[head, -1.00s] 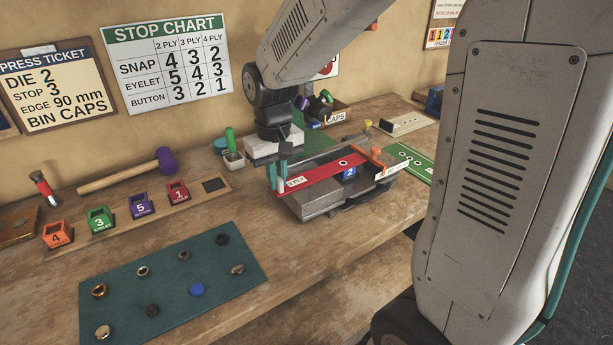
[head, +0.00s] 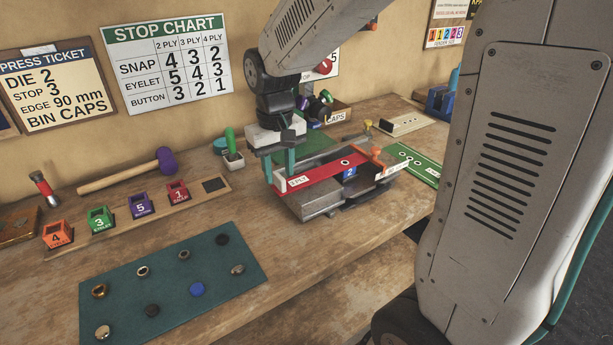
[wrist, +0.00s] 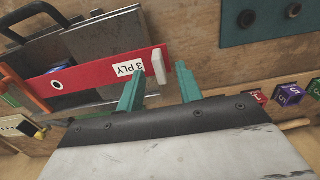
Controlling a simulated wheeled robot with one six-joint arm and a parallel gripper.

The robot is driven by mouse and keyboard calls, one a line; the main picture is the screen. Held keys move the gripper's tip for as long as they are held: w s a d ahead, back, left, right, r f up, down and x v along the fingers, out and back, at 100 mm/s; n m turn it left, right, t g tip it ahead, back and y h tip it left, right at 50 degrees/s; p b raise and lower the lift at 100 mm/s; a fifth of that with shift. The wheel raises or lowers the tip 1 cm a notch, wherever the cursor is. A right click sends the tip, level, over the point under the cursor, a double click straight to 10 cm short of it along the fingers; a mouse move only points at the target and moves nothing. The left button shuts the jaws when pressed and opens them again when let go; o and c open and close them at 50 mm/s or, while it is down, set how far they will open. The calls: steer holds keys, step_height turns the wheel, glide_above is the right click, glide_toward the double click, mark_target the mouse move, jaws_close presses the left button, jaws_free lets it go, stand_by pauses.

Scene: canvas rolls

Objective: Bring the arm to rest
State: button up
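My gripper (head: 280,168) is over the left end of the press fixture (head: 320,206) on the bench. In the wrist view its two teal fingers (wrist: 160,80) stand apart with a gap between them. The red strip (head: 325,173) labelled 3 PLY lies across the fixture. Its pale end block (wrist: 158,66) shows just beyond the gap between the fingertips and looks free of them. The strip's other end lies toward an orange part (head: 376,153). My arm reaches in from above; the exact height of the fingertips over the fixture is hard to tell.
Numbered blocks (head: 140,206), a purple mallet (head: 130,171) and a teal mat (head: 170,288) with several caps lie left of the fixture. A green-handled tool in a cup (head: 232,158), a caps bin (head: 338,114) and a green board (head: 412,164) are close by.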

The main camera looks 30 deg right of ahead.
step_height(320, 180, up, 6)
steer(key=shift+f, duration=0.2)
steer(key=s+r+t, duration=0.1)
steer(key=s, duration=2.1)
steer(key=shift+r, duration=0.35)
